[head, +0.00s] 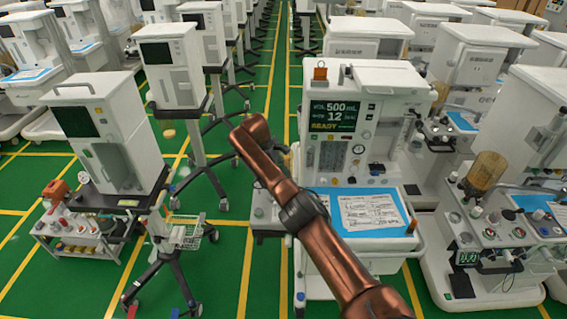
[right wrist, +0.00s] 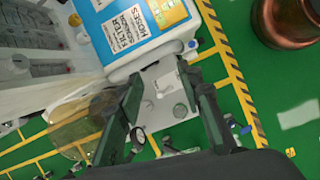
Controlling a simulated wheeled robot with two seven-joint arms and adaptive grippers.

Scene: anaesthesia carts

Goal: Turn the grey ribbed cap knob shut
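I cannot single out the grey ribbed cap knob for certain. In the right wrist view a small grey round part (right wrist: 180,110) sits on a pale plate (right wrist: 150,82) between my fingers; its ribs are too small to tell. My right gripper (right wrist: 163,80) has its two dark fingers spread wide with nothing held between them. Its fingers appear over the plate; I cannot tell whether they touch it. In the head view my copper right arm crosses in front of the middle cart (head: 385,105), and its gripper is hidden there. My left gripper is not in view.
The middle cart has a blue worktop (head: 345,234) with papers and a lit display (head: 333,115). At right stands a cart with an amber cylinder (head: 487,170). Other carts stand left and behind. Green floor (head: 225,275) with yellow lines is open between them.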

